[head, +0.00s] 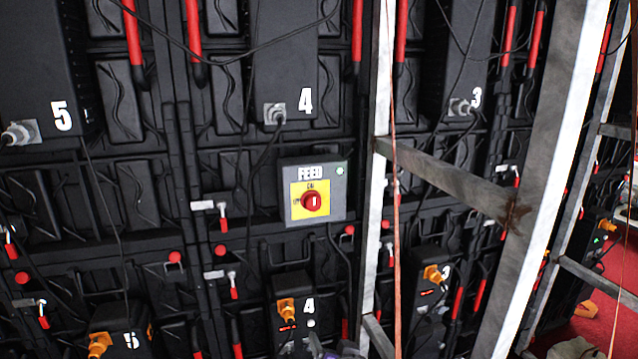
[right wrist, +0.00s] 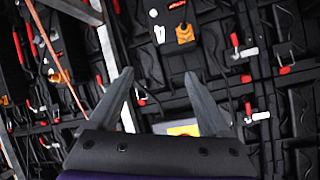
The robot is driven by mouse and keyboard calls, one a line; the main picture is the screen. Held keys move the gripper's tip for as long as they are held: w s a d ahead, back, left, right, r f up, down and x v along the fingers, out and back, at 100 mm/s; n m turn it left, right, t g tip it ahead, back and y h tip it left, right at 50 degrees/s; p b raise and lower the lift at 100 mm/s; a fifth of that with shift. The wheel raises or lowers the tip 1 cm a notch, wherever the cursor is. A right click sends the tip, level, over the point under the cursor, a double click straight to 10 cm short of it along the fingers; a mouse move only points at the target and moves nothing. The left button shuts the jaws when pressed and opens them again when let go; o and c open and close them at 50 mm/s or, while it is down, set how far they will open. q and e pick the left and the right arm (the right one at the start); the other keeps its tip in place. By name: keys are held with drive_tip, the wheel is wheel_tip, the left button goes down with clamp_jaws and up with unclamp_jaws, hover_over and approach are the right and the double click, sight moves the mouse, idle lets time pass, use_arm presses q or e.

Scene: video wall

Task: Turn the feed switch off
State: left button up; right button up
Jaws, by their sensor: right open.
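The grey feed switch box (head: 335,208), labelled FEED, is fixed to the black video wall. Its yellow plate carries a red rotary knob (head: 311,202) with an upright white mark, in line with the ON label above it. My right gripper (head: 328,350) just enters the bottom edge of the head view, below the box. In the right wrist view my right gripper (right wrist: 158,77) is open and empty. The yellow plate (right wrist: 184,129) shows low between its fingers, apart from them; the knob is mostly hidden there. My left gripper is not in view.
A metal frame with a slanted crossbar (head: 450,180) stands right of the switch, with an orange cable (head: 395,250) hanging along it. Numbered black boxes with plugs and cables surround the switch, including a lower box 4 (head: 290,290). Red-handled latches dot the wall.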

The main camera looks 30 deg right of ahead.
sight(314, 205)
drive_tip(key=w+d+r+m+t+p, duration=0.1)
drive_tip(key=w+d+r+t+p, duration=0.15)
drive_tip(key=r, duration=0.45)
drive_tip(key=w+d+r+m+t+p, duration=0.1)
drive_tip(key=w+r+p, duration=0.1)
drive_tip(key=w+r, duration=0.35)
drive_tip(key=w+d+r+m+t+p, duration=0.1)
drive_tip(key=w+d+r+t+p, duration=0.15)
drive_tip(key=r, duration=0.55)
drive_tip(key=shift+m, duration=0.3)
drive_tip(key=p+x, duration=0.1)
drive_tip(key=x, duration=0.9)
drive_tip(key=shift+w+a+r, duration=0.1)
drive_tip(key=shift+w, duration=0.1)
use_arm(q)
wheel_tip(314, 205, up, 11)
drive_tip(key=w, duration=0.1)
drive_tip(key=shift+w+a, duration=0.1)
use_arm(e)
clamp_jaws()
